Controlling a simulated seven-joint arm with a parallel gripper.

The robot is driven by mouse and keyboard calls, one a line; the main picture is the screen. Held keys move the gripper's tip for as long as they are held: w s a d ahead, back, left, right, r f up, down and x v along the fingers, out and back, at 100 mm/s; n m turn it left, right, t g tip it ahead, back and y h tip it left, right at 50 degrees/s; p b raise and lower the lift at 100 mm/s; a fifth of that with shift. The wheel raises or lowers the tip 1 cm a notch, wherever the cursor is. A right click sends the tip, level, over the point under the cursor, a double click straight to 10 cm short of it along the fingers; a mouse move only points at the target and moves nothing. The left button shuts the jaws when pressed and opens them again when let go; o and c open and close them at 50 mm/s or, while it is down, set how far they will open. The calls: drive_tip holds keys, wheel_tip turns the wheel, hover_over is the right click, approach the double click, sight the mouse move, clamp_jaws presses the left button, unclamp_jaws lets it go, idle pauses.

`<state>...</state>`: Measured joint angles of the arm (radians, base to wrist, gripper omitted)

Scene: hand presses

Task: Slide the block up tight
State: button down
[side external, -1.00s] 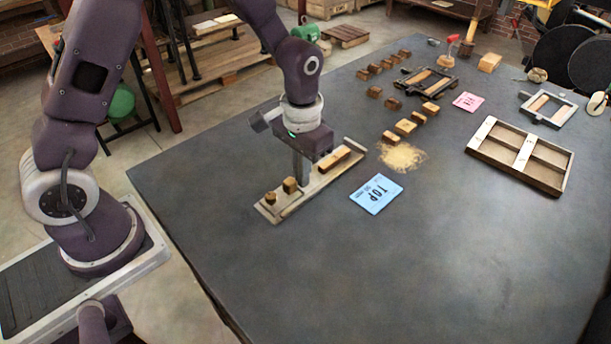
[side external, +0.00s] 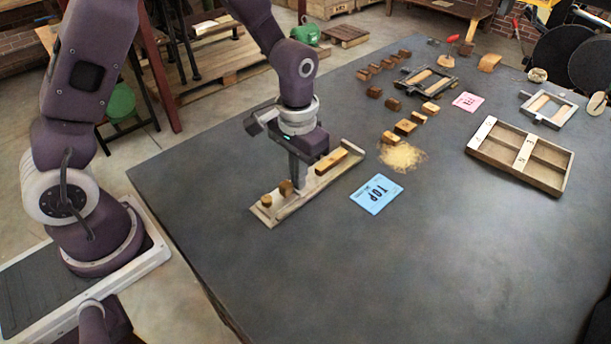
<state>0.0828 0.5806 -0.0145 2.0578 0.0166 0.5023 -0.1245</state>
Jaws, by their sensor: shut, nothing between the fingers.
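A long, narrow pale wooden tray (side external: 322,181) lies on the dark table with a raised strip along its far end. On it are a long wooden block (side external: 331,161) towards the far end, a small block (side external: 286,187) nearer the front and another small piece (side external: 267,200) close to the near left end. My gripper (side external: 298,186) points down over the tray, between the long block and the middle small block. Its fingers are shut and empty, very close to the small block; whether they touch it I cannot tell.
A blue card reading TOP (side external: 376,194) lies right of the tray. Behind are sawdust (side external: 402,156), several loose wooden blocks (side external: 405,127), a pink card (side external: 468,102) and a divided wooden box (side external: 490,147). The table front is clear.

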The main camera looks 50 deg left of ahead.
drive_tip(key=shift+s, duration=0.4)
drive_tip(key=c, duration=2.1)
unclamp_jaws()
drive_tip(key=o, duration=0.9)
drive_tip(key=shift+c, duration=0.2)
wheel_tip(320, 180, up, 7)
